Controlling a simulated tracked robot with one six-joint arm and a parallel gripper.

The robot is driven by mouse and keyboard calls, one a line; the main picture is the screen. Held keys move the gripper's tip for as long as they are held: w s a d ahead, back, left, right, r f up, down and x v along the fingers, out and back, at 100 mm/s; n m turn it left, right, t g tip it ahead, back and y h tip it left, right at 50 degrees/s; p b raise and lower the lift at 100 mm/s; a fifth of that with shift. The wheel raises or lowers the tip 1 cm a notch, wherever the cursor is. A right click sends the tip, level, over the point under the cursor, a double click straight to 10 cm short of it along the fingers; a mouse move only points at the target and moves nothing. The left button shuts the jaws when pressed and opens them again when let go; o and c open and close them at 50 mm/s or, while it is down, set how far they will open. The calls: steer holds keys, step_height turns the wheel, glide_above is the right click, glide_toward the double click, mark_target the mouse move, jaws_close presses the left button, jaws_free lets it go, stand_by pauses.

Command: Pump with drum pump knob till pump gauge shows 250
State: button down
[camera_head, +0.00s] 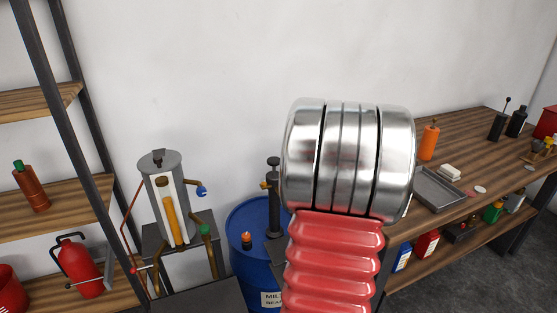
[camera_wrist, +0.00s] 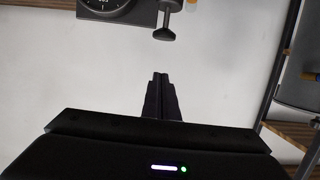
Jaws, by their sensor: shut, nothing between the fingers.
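A blue drum (camera_head: 247,225) stands by the wall in the head view, partly behind my arm. A dark upright pump (camera_head: 273,205) with a dark top knob (camera_head: 273,161) rises from it. In the wrist view, a dark knob on a short stem (camera_wrist: 164,34) shows at the top, and beside it a dark round gauge (camera_wrist: 104,8) is cut off by the frame edge. Its reading cannot be made out. My gripper (camera_wrist: 160,76) is shut and empty, its fingertips just below that knob in the picture and apart from it. In the head view my gripper is hidden behind my arm.
A grey cylinder apparatus with an amber column (camera_head: 170,205) stands left of the drum. A wooden shelf (camera_head: 60,205) with a red extinguisher (camera_head: 78,265) is at the left. A wooden workbench (camera_head: 460,150) with a metal tray (camera_head: 438,190) and bottles is at the right.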

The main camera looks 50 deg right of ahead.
steer(key=shift+w, duration=0.1)
glide_above(277, 159)
steer(key=s+a, duration=0.3)
step_height(277, 159, down, 2)
steer(key=f, duration=0.1)
steer(key=w+f, duration=0.1)
steer(key=f, duration=0.1)
steer(key=shift+d+f, duration=0.1)
steer(key=shift+d, duration=0.1)
steer(key=shift+f, duration=0.6)
steer(key=shift+s, duration=0.1)
